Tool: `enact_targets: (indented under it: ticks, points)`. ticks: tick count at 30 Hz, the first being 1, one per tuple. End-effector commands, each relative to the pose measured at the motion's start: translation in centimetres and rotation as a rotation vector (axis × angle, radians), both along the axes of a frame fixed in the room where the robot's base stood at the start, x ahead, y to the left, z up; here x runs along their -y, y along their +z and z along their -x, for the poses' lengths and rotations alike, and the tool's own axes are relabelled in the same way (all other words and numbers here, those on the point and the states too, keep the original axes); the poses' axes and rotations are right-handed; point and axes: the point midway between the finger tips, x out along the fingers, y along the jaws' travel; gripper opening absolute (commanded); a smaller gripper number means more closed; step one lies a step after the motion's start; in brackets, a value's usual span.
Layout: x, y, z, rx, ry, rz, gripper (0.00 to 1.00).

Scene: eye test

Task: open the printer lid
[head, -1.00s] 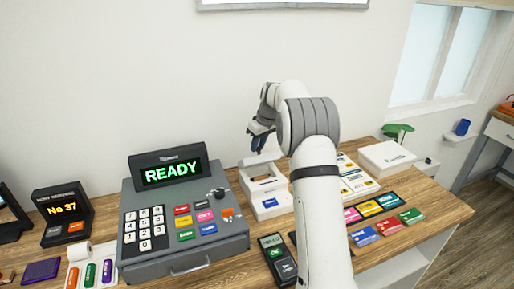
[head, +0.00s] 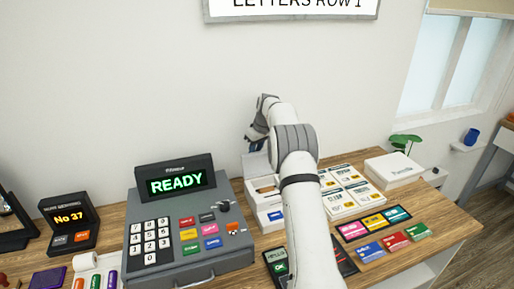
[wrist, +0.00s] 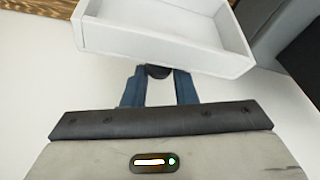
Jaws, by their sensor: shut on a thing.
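The printer (head: 270,222) is a small white box with a blue label on its front, on the counter right of the cash register. Its white lid (head: 255,166) is raised and stands near upright at the back, with the inside of the printer showing. In the wrist view the lid (wrist: 165,47) looks like a shallow white tray with a dark knob (wrist: 158,71) on its edge. My gripper (head: 253,142) is above the lid. Its blue fingers (wrist: 158,80) are shut on the dark knob, one on each side. The fingertips are partly hidden by the lid's edge.
The grey cash register (head: 185,225) reading READY stands close on the left. A card terminal (head: 277,262) lies in front, partly beside my arm. Label sheets (head: 345,190), coloured cards (head: 395,242) and a white box (head: 393,170) are to the right. A wall is behind.

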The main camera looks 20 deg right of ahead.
Motion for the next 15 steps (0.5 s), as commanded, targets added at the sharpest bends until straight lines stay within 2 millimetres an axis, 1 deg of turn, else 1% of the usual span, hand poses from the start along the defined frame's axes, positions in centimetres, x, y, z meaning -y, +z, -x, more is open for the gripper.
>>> enact_targets:
  ticks: [1, 6, 15]
  points:
    - [0.19, 0.22, -0.43, 0.012, -0.004, 0.001, 0.0]
    - [0.58, -0.09, -0.8, 0.014, -0.01, 0.001, 0.0]
    - [0.99, -0.24, -0.96, 0.017, -0.015, 0.002, 0.0]
